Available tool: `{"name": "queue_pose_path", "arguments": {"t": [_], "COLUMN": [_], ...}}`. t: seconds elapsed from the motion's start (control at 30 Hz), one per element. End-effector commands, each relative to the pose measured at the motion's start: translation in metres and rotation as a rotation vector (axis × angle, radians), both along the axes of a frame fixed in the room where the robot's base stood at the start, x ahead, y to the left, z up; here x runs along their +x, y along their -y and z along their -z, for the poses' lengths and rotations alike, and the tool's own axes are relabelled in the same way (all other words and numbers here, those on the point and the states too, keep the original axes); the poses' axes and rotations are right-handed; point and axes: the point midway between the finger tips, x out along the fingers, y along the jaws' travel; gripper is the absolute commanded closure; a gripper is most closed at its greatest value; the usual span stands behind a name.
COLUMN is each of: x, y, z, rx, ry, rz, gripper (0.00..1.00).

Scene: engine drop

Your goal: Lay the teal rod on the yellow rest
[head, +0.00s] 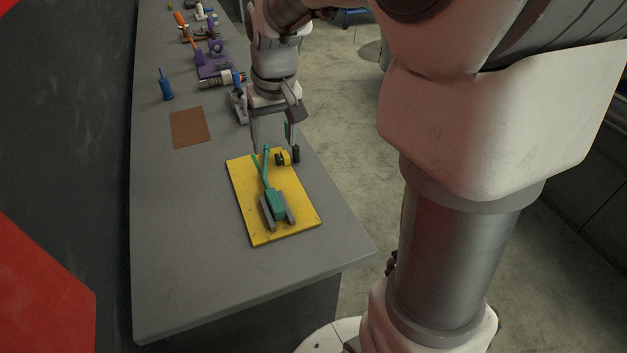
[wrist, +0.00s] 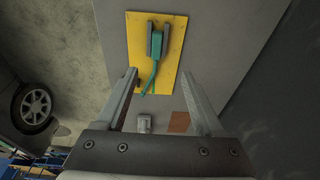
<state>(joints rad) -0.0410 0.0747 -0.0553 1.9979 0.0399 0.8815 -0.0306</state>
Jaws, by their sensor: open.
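The teal rod (head: 265,172) has a block-like teal body (head: 277,204) at its near end. The body sits between two grey bars (head: 266,214) on the flat yellow rest (head: 297,219). The thin teal part extends toward the rest's far edge. My gripper (head: 275,151) is open at that far end, its fingers apart and pointing down. In the wrist view, the teal rod (wrist: 150,80) shows between the open fingers (wrist: 158,73), with the yellow rest (wrist: 177,48) beyond. I cannot tell whether either finger touches it.
A small yellow-and-black piece (head: 283,158) is at the rest's far right edge. Several coloured tools (head: 212,60) crowd the far bench. The grey bench (head: 185,255) is clear left and in front.

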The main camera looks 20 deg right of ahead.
Motion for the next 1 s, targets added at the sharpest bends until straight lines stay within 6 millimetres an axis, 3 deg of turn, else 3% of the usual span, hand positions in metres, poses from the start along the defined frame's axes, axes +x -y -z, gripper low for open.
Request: {"name": "queue_pose_path", "arguments": {"t": [0.13, 0.4, 0.7, 1.0], "x": [-0.036, -0.102, -0.167, -0.191], "y": [0.0, 0.0, 0.0, 0.001], "z": [-0.029, -0.058, -0.064, -0.059], "rx": [0.002, -0.004, -0.02, -0.027], "ry": [0.061, 0.162, 0.266, 0.304], "rz": [0.0, -0.003, -0.001, 0.001], "gripper": [0.31, 0.31, 0.31, 0.31]}}
